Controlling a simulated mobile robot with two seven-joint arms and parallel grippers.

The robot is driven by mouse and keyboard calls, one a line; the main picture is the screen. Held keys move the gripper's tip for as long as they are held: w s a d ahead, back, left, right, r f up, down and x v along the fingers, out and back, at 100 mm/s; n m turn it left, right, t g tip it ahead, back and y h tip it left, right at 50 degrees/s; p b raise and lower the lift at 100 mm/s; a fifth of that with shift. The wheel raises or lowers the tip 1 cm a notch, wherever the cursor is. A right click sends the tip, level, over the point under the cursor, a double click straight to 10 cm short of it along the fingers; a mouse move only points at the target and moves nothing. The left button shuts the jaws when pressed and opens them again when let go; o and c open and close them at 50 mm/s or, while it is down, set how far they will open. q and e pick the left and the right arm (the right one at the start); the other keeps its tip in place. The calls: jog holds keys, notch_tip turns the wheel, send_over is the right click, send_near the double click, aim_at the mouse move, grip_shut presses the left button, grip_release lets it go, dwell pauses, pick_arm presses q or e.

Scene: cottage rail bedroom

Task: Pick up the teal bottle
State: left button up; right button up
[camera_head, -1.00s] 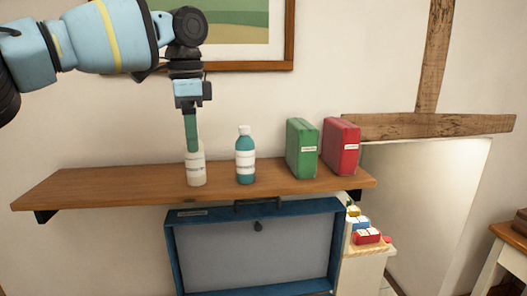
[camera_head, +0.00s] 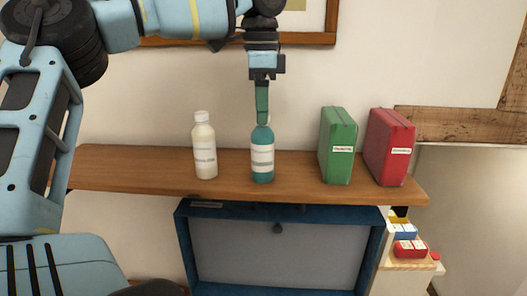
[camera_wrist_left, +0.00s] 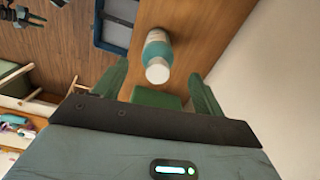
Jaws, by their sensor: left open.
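The teal bottle (camera_head: 262,158) stands upright on the wooden shelf (camera_head: 110,170), with a white label around it. My left gripper (camera_head: 262,115) points down right at the bottle's top in the head view and hides most of its cap. In the left wrist view the bottle's white cap (camera_wrist_left: 158,72) lies just ahead of the open fingers of the left gripper (camera_wrist_left: 163,80), between their lines. Whether a finger touches the bottle cannot be told. My right gripper is not in view.
A cream bottle (camera_head: 204,148) stands left of the teal one. A green box (camera_head: 338,146) and a red box (camera_head: 390,148) stand to the right. A picture frame (camera_head: 330,30) hangs above, and a blue case (camera_head: 185,245) is below the shelf.

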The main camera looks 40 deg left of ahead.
aim_at(262, 133)
pick_arm(q)
jog(key=shift+f, duration=1)
notch_tip(262, 133, down, 3)
jog(key=shift+d+f+p, duration=0.15)
jog(key=shift+p, duration=0.35)
jog(key=shift+f, duration=0.5)
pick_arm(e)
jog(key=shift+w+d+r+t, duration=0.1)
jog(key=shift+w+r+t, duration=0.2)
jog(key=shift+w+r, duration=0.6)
pick_arm(q)
jog(key=shift+c, duration=0.8)
jog(key=c, duration=1)
jog(key=shift+c, duration=0.4)
